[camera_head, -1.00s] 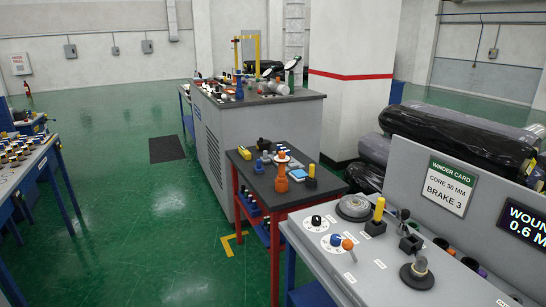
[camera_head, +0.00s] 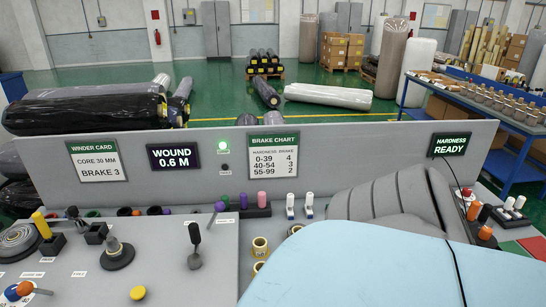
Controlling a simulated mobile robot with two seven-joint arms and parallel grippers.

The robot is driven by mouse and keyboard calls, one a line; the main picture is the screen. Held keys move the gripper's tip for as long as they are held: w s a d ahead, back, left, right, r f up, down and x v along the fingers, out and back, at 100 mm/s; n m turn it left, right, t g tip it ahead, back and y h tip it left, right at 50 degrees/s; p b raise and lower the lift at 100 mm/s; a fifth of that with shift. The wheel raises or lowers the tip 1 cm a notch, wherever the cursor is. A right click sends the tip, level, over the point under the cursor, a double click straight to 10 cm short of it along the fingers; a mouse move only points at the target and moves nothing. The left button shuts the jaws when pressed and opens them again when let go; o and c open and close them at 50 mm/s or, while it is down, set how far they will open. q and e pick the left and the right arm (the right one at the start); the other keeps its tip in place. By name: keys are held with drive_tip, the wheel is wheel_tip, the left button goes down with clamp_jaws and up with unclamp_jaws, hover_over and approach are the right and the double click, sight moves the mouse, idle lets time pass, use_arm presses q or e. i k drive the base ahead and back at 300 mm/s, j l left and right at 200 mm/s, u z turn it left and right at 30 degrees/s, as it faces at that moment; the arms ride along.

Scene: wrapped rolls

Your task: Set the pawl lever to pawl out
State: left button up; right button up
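A black-handled lever (camera_head: 194,242) stands nearly upright on the grey control panel (camera_head: 170,271), left of centre. A shorter lever with a purple knob (camera_head: 219,207) leans to the right just behind it. I cannot tell which of them is the pawl lever, because no readable pawl label shows. A black-based joystick (camera_head: 117,254) with a grey knob stands further left.
A yellow button (camera_head: 137,293) and an orange-and-blue knob (camera_head: 20,290) sit at the panel's front. A large light-blue rounded surface (camera_head: 350,267) fills the lower right. A grey upright board (camera_head: 350,150) with signs and displays runs behind the panel.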

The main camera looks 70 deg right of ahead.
sight(220, 206)
drive_tip(key=z, duration=1.65)
